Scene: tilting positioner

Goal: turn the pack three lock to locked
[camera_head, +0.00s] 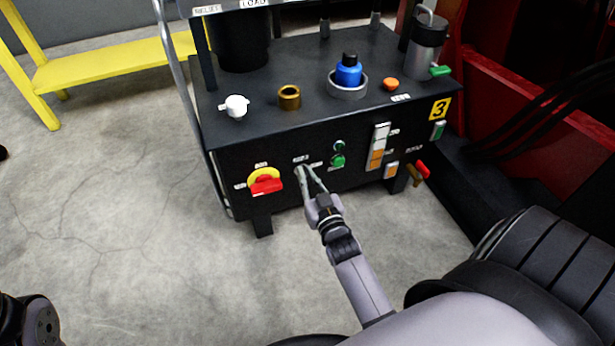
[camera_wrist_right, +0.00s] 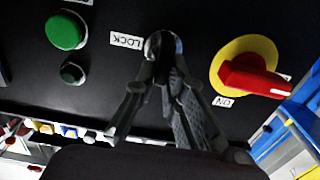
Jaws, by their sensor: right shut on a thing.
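The pack (camera_head: 225,160) is a black box with a yellow number 3 plate at its right front edge. Its lock (camera_wrist_right: 163,43) is a small round silver piece on the front panel, beside a white LOCK label (camera_wrist_right: 125,40) in the wrist view. My right gripper (camera_head: 304,170) reaches the panel at the lock and is shut on it; the fingers (camera_wrist_right: 165,68) show there in the wrist view too. The fingers hide most of the lock, so I cannot tell which position it points to. My left gripper is not in view.
A red rotary switch on a yellow disc (camera_head: 263,179) sits left of the lock, with green buttons (camera_head: 338,160) to its right. A red-tipped lever (camera_head: 423,169) sticks out at the panel's right. A yellow bench (camera_head: 110,57) stands at back left; the floor left is clear.

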